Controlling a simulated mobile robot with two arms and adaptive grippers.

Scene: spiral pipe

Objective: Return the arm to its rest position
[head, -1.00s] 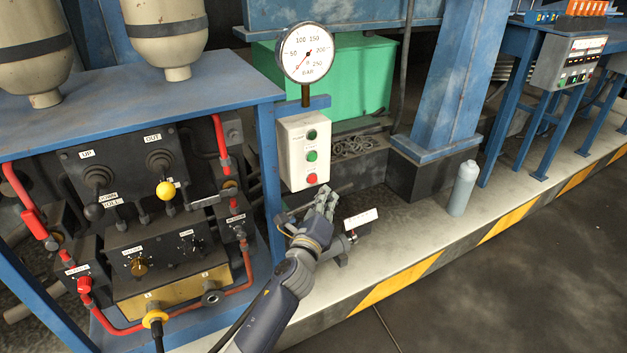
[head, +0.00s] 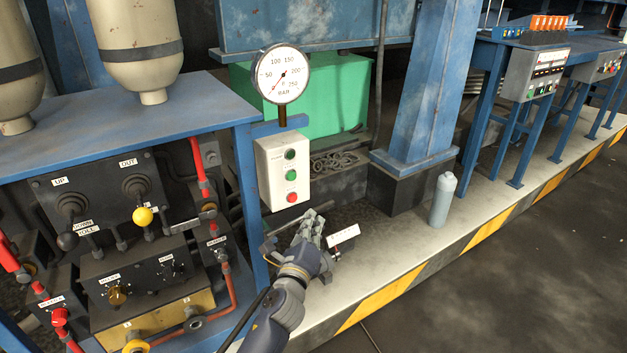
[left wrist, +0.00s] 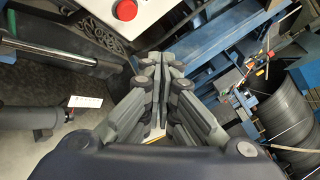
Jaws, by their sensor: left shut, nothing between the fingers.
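My left gripper (head: 312,228) is in the lower middle of the head view, on the end of my left arm. It is in front of and below the white button box (head: 284,172), apart from it as far as I can see. In the left wrist view its fingers (left wrist: 160,75) meet at the tips with nothing between them. A white label plate (head: 343,235) is just right of the gripper in the head view. It also shows at the left of the left wrist view (left wrist: 85,101). My right gripper is in neither view.
A blue-framed control panel (head: 110,215) with levers and red hoses stands on the left. A pressure gauge (head: 281,73) is above the button box. A grey bottle (head: 442,200) stands on the ledge by a blue pillar (head: 428,90). The dark floor (head: 500,280) at right is clear.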

